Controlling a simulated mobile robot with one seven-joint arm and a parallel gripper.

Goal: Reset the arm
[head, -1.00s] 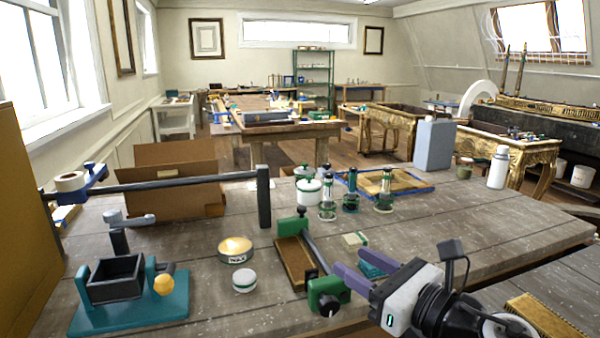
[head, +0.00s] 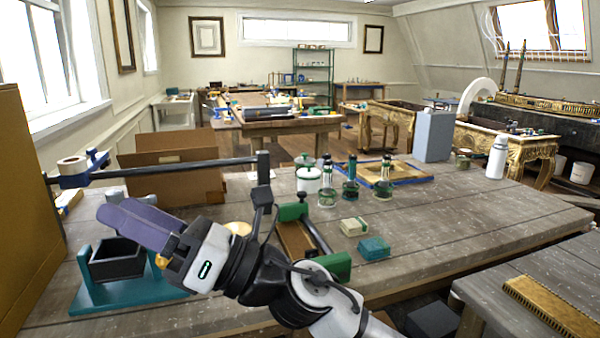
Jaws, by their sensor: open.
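My gripper (head: 113,209) is at the lower left of the head view, with its purple fingers pointing left and up. It is open, and I see nothing held between the fingers, which partly overlap from this side. It is in front of the teal-based stand with a dark box (head: 118,260), whose upper part it partly covers. My arm comes in from the bottom right and crosses over the workbench (head: 450,220). It hides most of the round wax tin (head: 238,228) and part of the wooden piece in the green clamp (head: 335,267).
Several green-based bottles (head: 327,190) and a white jar (head: 308,180) stand mid-bench. A teal block (head: 373,248) and a pale block (head: 353,226) lie right of the clamp. A dark horizontal bar (head: 190,165) spans behind my gripper. The bench's right part is mostly clear.

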